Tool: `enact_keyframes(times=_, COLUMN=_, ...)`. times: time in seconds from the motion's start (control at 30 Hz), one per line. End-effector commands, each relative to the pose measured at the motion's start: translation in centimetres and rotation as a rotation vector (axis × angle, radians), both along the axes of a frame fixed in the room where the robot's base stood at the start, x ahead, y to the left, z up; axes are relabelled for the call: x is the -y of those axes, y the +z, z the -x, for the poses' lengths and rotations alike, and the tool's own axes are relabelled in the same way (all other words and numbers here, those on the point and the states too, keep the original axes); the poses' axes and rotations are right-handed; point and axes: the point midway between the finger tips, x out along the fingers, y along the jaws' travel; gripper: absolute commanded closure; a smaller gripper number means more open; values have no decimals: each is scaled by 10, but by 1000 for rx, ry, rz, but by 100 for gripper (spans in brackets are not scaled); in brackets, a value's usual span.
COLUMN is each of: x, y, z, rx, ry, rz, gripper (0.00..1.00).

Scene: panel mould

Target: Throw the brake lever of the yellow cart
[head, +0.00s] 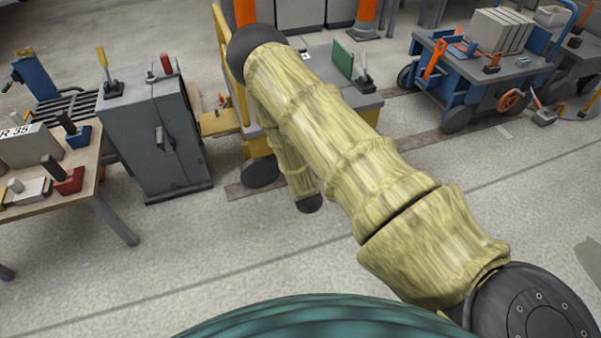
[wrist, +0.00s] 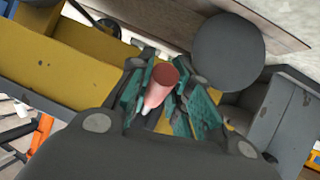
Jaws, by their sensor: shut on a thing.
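The yellow cart (head: 370,101) stands behind my sleeved arm in the head view, and the arm hides much of it. Its yellow side (wrist: 95,66) and a dark round wheel (wrist: 228,52) show in the wrist view. The brake lever's red rounded grip (wrist: 163,82) lies between the teal pads of my gripper (wrist: 160,97). The gripper is shut on this grip, whose end sticks out toward the camera. The rest of the lever is hidden by the fingers. My gripper cannot be made out in the head view.
A grey cabinet (head: 158,138) with levers stands left of the cart, close to it. A wooden table (head: 95,170) with clamps is at far left. A blue cart (head: 470,85) with an orange clamp stands at right. The floor (head: 230,240) in front is clear.

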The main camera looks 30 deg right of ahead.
Motion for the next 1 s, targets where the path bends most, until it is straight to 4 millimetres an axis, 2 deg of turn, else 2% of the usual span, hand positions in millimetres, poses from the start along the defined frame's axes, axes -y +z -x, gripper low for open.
enact_keyframes(times=0.2, x=0, y=-1, z=0, rx=-1, ry=0, rz=0, gripper=100)
enact_keyframes(times=0.23, x=0, y=-1, z=0, rx=-1, ry=0, rz=0, gripper=76)
enact_keyframes(times=0.33, x=0, y=-1, z=0, rx=-1, ry=0, rz=0, gripper=58)
enact_keyframes(times=0.77, x=-2, y=2, z=4, rx=0, ry=0, rz=0, gripper=57)
enact_keyframes(times=1.0, x=-11, y=18, z=34, rx=-3, ry=0, rz=0, gripper=57)
